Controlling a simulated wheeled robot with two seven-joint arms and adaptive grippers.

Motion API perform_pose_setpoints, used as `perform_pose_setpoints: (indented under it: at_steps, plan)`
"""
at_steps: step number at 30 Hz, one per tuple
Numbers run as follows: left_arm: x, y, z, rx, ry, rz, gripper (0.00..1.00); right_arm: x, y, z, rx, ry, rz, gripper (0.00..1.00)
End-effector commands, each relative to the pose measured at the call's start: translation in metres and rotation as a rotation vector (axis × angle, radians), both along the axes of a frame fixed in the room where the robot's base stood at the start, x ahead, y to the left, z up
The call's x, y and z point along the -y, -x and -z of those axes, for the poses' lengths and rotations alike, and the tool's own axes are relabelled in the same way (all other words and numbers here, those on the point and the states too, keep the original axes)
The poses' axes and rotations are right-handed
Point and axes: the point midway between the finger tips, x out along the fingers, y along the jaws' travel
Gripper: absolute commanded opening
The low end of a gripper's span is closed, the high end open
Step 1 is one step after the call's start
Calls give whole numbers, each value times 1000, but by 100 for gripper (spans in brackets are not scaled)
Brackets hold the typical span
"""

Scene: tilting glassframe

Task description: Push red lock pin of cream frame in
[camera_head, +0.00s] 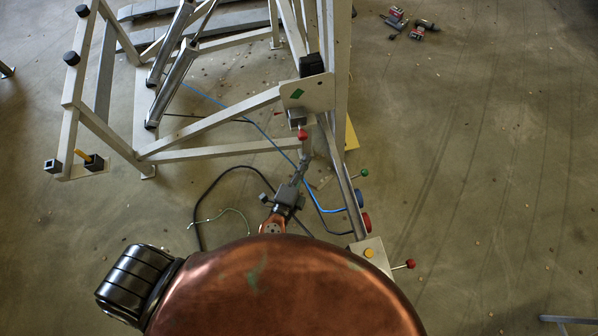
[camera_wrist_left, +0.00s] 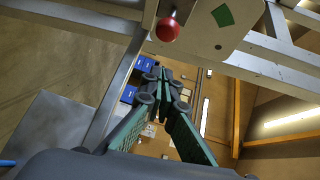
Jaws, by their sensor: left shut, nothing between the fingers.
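The cream frame (camera_head: 210,152) stands tilted on the floor in the head view. Its red lock pin (camera_head: 302,134) has a round red knob below a cream plate with a green mark. In the left wrist view the red knob (camera_wrist_left: 168,29) shows near the top, beside the plate (camera_wrist_left: 215,25). My left gripper (camera_head: 305,152) is shut and empty, its fingertips close below the knob in the head view. In the left wrist view the shut fingertips (camera_wrist_left: 166,82) appear below the knob, with a visible gap. My right gripper is not in view.
A cream upright (camera_head: 342,70) and a sloping rail (camera_head: 342,175) run close by on the right. A red-knobbed lever (camera_head: 410,264) and a green-knobbed one (camera_head: 364,172) stick out there. Blue and black cables lie around. Open floor (camera_head: 490,170) lies at the right.

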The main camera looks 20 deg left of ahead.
Motion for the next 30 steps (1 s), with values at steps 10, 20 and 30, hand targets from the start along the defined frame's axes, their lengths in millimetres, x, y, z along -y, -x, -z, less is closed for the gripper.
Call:
perform_pose_setpoints:
  at_steps: [10, 20, 30]
  plan:
    - [-21, -46, 6, -2, 0, 0, 0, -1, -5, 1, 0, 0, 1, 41]
    - [-27, -52, 7, -2, 0, 1, 0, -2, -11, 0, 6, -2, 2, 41]
    - [-38, -67, 9, -1, -1, -2, 0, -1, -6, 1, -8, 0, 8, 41]
